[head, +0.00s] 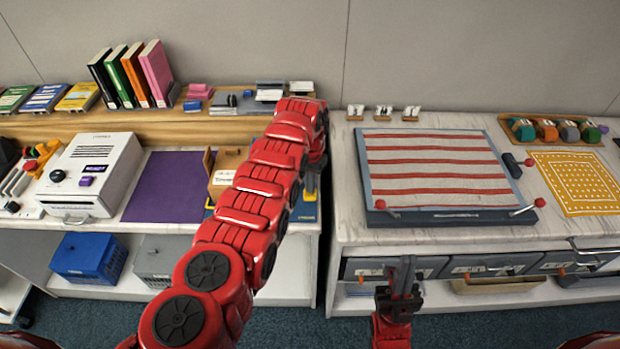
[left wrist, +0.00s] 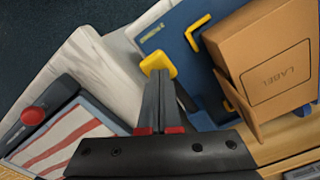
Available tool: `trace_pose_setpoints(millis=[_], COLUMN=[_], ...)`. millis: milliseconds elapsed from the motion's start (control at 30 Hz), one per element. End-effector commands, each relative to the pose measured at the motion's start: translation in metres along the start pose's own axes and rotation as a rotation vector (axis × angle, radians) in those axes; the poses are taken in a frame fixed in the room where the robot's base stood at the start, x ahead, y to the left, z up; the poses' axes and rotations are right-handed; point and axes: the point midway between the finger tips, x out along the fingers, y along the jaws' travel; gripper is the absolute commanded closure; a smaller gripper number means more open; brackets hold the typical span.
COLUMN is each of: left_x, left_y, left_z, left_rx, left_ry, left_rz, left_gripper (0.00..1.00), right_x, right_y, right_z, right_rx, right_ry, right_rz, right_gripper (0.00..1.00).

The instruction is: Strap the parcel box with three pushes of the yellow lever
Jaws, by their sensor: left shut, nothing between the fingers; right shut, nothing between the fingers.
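The brown parcel box (head: 227,168) stands on the left bench, partly hidden by my left arm. In the left wrist view the box (left wrist: 268,70) shows its label and sits on a blue base (left wrist: 184,45) with yellow corner brackets. The yellow lever (left wrist: 158,64) is at the fingertips of my left gripper (left wrist: 164,76); contact is hard to tell. In the head view the lever (head: 310,196) shows just below the fingers, beside my forearm. My left gripper is shut and empty. My right gripper (head: 402,266) is shut and empty, low in front of the right bench. No strap is clearly visible.
A purple mat (head: 168,187) and a white machine (head: 90,172) lie left of the box. A striped board with red-knobbed bars (head: 440,168) is on the right bench, across a gap. Drawers (head: 480,265) are behind my right gripper.

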Motion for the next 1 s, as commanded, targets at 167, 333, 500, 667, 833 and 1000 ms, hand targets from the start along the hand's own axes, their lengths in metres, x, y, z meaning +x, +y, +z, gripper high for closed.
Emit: trace_pose_setpoints(millis=[167, 333, 500, 667, 833, 1000], left_x=[-0.017, -0.031, -0.043, -0.055, -0.065, -0.065], left_y=[0.000, 0.000, 0.000, 0.000, 0.000, 0.000], left_z=[0.000, 0.000, 0.000, 0.000, 0.000, 0.000], left_rx=[0.000, 0.000, 0.000, 0.000, -0.001, -0.001], left_ry=[0.000, 0.001, 0.000, 0.001, 0.001, 0.000], left_rz=[0.000, 0.000, 0.000, 0.000, 0.000, 0.000], left_gripper=[1.00, 1.00, 1.00, 1.00, 1.00, 1.00], right_x=[0.015, 0.025, 0.033, 0.038, 0.043, 0.042], right_y=[0.001, 0.001, 0.002, 0.002, 0.002, 0.002], right_z=[-0.003, -0.004, -0.005, -0.006, -0.007, -0.007], right_rx=[0.000, 0.000, 0.000, 0.000, 0.000, 0.000], right_ry=[0.000, 0.000, 0.000, 0.000, 0.000, 0.000], right_rz=[0.000, 0.000, 0.000, 0.000, 0.000, 0.000], right_gripper=[1.00, 1.00, 1.00, 1.00, 1.00, 1.00])
